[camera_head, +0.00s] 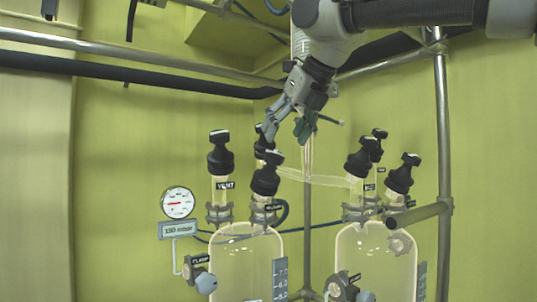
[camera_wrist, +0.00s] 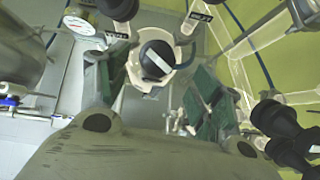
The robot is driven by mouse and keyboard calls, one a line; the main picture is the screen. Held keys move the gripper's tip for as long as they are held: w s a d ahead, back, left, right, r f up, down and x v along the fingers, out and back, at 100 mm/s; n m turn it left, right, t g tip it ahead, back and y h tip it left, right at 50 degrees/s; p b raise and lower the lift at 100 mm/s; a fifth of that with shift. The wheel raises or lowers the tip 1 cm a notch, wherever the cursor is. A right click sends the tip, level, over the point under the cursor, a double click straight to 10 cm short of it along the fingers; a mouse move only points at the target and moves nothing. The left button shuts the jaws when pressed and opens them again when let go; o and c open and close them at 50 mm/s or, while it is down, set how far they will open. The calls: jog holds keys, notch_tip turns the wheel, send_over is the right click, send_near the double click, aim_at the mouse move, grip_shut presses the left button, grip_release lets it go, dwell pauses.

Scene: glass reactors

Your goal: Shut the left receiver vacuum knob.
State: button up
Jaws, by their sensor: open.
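The left receiver (camera_head: 245,262) is a clear glass vessel with black knobs on top. One knob (camera_head: 220,153) has a VENT label below it. The front knob (camera_head: 265,178) is black with a white stripe on top and stands on a stem with a small label that is hard to read, likely the vacuum knob. My gripper (camera_head: 287,127) is open and empty just above this knob, pointing down. In the wrist view a black striped knob (camera_wrist: 156,60) sits between my two spread fingers (camera_wrist: 154,85), apart from both. Its stripe runs diagonally.
Another black knob (camera_head: 262,142) stands close behind. The right receiver (camera_head: 375,265) has several black knobs, including one at the right (camera_head: 403,174). A round gauge (camera_head: 178,203) and a 130 mbar display (camera_head: 178,229) are at the left. A glass tube (camera_head: 320,179) crosses between the receivers.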

aim_at(275, 152)
jog(key=x, duration=0.7)
jog(key=c, duration=1)
jog(key=shift+c, duration=0.2)
jog(key=shift+m, duration=0.4)
